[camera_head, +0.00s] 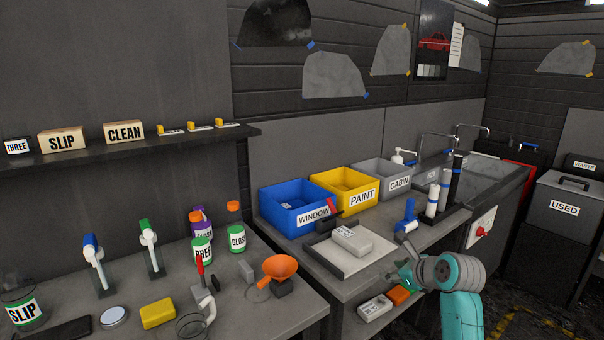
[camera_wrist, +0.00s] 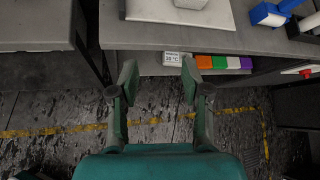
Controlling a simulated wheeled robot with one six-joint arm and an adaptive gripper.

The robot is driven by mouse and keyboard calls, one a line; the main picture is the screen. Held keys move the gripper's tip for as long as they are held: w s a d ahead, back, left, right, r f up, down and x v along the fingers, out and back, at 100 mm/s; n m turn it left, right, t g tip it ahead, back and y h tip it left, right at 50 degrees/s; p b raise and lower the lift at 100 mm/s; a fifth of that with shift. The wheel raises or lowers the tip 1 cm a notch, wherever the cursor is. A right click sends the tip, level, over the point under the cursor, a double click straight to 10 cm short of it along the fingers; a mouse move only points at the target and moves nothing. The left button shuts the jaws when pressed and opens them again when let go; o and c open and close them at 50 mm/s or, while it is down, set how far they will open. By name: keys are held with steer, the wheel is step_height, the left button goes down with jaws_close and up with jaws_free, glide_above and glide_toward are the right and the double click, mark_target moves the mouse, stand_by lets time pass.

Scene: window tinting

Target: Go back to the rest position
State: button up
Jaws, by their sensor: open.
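My gripper (camera_wrist: 158,78) is open and empty in the wrist view, its two fingers spread above the dark floor in front of the bench. In the head view my gripper (camera_head: 400,276) is at the bench's front edge, at the right of the white tray, partly hidden by my teal arm. Nothing is between the fingers.
A tray (camera_head: 318,246) with a grey block (camera_head: 351,240) lies on the bench. Blue (camera_head: 298,208), yellow (camera_head: 343,189) and grey bins (camera_head: 381,179) stand behind it. Colored blocks (camera_wrist: 224,62) sit on a lower shelf. The floor (camera_wrist: 60,150) below my gripper is clear.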

steer(key=s+a+f+n+t+h, duration=0.1)
steer(key=s+f+n, duration=0.2)
steer(key=s+f, duration=0.45)
steer(key=s+a+f+n+h, duration=0.1)
steer(key=s+a+f+n, duration=0.3)
steer(key=f, duration=0.7)
steer(key=s+f+n+t+h, duration=0.15)
steer(key=s+f, duration=0.25)
steer(key=s, duration=0.5)
steer(key=s+f+n+y, duration=0.1)
steer(key=s+f+n, duration=0.2)
steer(key=s, duration=0.6)
steer(key=s+r+n+h, duration=0.15)
steer(key=s+n, duration=0.65)
steer(key=s, duration=1.1)
steer(key=s+r+n+t, duration=0.2)
steer(key=s+r+n, duration=0.6)
steer(key=s+r, duration=0.3)
steer(key=v, duration=0.3)
steer(key=shift+s+a+f, duration=0.2)
steer(key=shift+s+a, duration=0.15)
steer(key=shift+s, duration=0.1)
